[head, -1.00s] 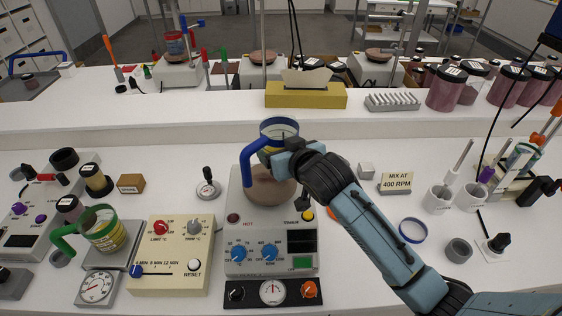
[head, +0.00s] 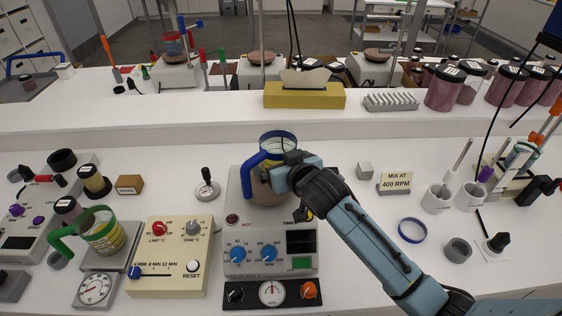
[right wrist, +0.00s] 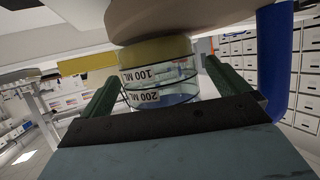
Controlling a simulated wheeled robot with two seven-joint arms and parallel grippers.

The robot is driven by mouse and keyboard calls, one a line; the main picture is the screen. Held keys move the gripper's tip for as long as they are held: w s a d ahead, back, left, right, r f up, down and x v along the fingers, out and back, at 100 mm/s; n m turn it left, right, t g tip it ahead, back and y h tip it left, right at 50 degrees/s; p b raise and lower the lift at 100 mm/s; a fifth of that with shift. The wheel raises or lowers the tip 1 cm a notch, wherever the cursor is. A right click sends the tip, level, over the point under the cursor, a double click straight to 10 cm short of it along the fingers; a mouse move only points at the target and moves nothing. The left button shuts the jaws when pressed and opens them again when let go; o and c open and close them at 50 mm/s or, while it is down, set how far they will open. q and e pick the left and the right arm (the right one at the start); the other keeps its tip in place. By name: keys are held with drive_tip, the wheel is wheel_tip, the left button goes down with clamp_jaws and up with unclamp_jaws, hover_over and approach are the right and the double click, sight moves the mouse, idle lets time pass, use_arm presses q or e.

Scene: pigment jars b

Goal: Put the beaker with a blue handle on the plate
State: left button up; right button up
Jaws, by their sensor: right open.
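The beaker with the blue handle (head: 278,143) stands at the round brown plate (head: 262,196) of the hot plate unit, upright, with its handle to the left. In the right wrist view, which is upside down, the clear beaker (right wrist: 160,84) has yellow contents at its base, against the plate (right wrist: 170,18). The blue handle (right wrist: 275,52) shows at the right there. My right gripper (head: 284,172) is open, its two green fingers (right wrist: 166,92) on either side of the beaker. Contact between fingers and glass is hard to tell. My left gripper is out of view.
A blue ring (head: 412,230), white cups and a card (head: 396,181) are at the right. A yellow tissue box (head: 304,96) sits on the raised shelf behind.

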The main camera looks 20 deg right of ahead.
drive_tip(key=shift+r, duration=0.15)
drive_tip(key=shift+s+r, duration=0.1)
drive_tip(key=shift+s, duration=0.05)
drive_tip(key=v, duration=1.1)
drive_tip(key=shift+s, duration=0.35)
